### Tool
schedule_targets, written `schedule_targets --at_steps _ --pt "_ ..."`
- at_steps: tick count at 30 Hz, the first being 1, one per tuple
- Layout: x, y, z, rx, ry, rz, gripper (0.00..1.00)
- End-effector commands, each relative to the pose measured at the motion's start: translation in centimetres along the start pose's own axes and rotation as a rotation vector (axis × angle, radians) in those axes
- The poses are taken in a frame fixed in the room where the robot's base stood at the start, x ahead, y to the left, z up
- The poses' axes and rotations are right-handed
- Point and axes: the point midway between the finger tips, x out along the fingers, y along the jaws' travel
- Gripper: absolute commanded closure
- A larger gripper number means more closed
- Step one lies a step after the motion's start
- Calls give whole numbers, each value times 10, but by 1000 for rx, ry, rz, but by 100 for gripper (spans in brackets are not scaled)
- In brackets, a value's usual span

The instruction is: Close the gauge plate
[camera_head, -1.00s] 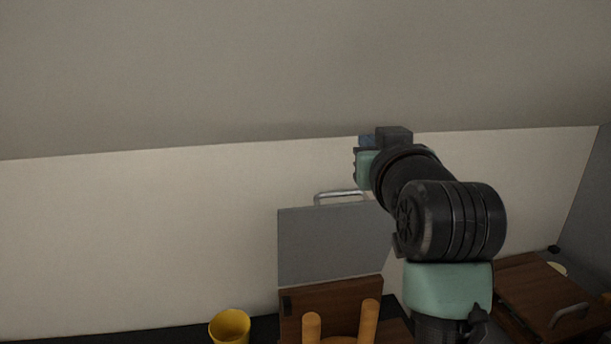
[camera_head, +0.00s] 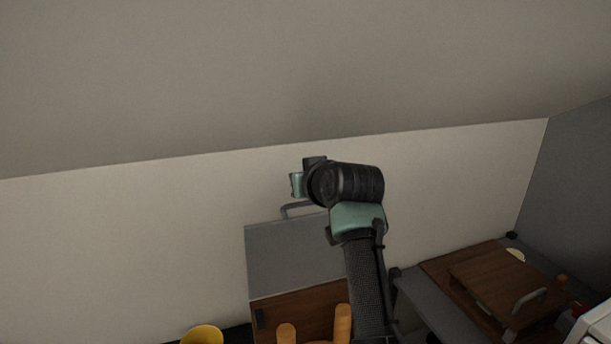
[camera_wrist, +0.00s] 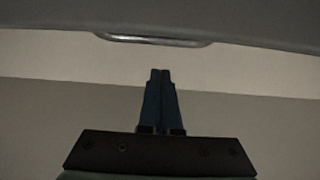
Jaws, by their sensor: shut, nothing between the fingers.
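The plate I take for the gauge plate (camera_head: 290,256) is a flat grey panel standing raised above a brown wooden box (camera_head: 300,306) in the head view. Its metal bar handle (camera_head: 299,210) is on the top edge. In the wrist view the dark underside or face of the panel (camera_wrist: 240,30) crosses the top, with the handle (camera_wrist: 155,41) along its edge. My gripper (camera_wrist: 160,72) is shut and empty, its fingertips apart from the handle in that picture. In the head view my wrist is above and beside the handle, and the fingers are hidden.
A yellow cup (camera_head: 202,335) stands left of the box. Orange rounded posts (camera_head: 342,322) rise in front of it. A wooden lid with a handle (camera_head: 500,285) lies on the right. A sloped ceiling (camera_head: 280,80) hangs above, close behind the arm.

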Motion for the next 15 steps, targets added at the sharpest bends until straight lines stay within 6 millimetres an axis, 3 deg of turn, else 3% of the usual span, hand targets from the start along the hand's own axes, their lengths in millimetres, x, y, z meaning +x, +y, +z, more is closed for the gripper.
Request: schedule_targets --at_steps 5,15 --pt "17 0 -1 1 -1 1 100" --pt "-4 1 24 1 0 2 100"
